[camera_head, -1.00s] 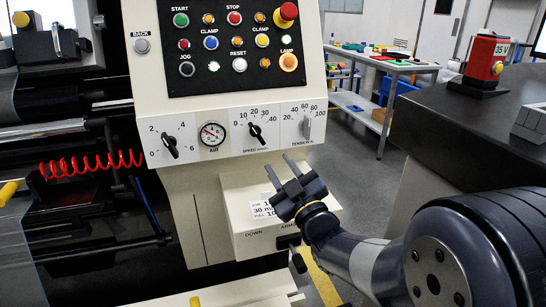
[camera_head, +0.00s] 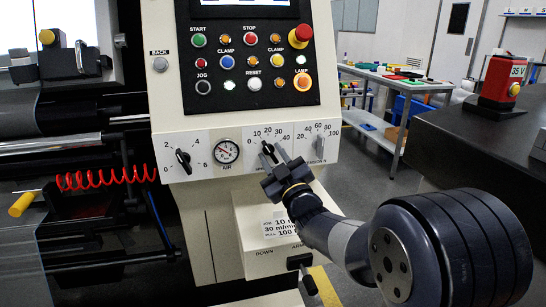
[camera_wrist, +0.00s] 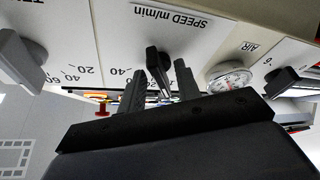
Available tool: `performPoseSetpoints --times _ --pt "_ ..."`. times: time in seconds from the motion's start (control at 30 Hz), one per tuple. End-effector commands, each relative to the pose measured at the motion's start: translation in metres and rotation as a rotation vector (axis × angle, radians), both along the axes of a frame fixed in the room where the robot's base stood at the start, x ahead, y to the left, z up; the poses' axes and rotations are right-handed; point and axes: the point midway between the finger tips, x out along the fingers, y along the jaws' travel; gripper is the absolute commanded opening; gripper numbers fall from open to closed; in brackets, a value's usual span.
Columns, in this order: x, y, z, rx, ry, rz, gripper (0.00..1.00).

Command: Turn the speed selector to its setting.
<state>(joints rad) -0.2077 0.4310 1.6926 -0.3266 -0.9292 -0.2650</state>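The speed selector (camera_head: 267,147) is a black pointer knob on the white sloping panel, with a scale from 0 to 40. Its pointer leans up and left, near 10. In the wrist view, where lettering is upside down, the selector (camera_wrist: 157,66) sits below "SPEED m/min". My gripper (camera_head: 273,156) is at the selector in the head view, hiding its lower part. In the wrist view my gripper (camera_wrist: 159,74) is open, one finger on each side of the knob; I cannot tell if they touch it. A job card (camera_head: 284,226) below reads "30 m/min".
A left knob (camera_head: 183,160), an air gauge (camera_head: 226,151) and the tension knob (camera_head: 320,145) flank the selector. Buttons and a red emergency stop (camera_head: 300,36) are above. A box with a black lever (camera_head: 300,262) lies below. A dark bench (camera_head: 455,130) is at right.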

Motion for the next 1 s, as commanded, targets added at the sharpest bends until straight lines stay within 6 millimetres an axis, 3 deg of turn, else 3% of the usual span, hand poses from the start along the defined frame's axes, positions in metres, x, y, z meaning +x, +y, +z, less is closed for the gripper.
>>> performPoseSetpoints --times 0.27,0.67,1.0 --pt "0.0012 0.0007 0.0002 0.0 0.0 0.0 0.32" --pt "0.001 0.0006 0.0003 0.0 0.0 0.0 0.0" --pt "0.0008 0.0008 -0.0007 0.009 0.002 0.001 0.0"
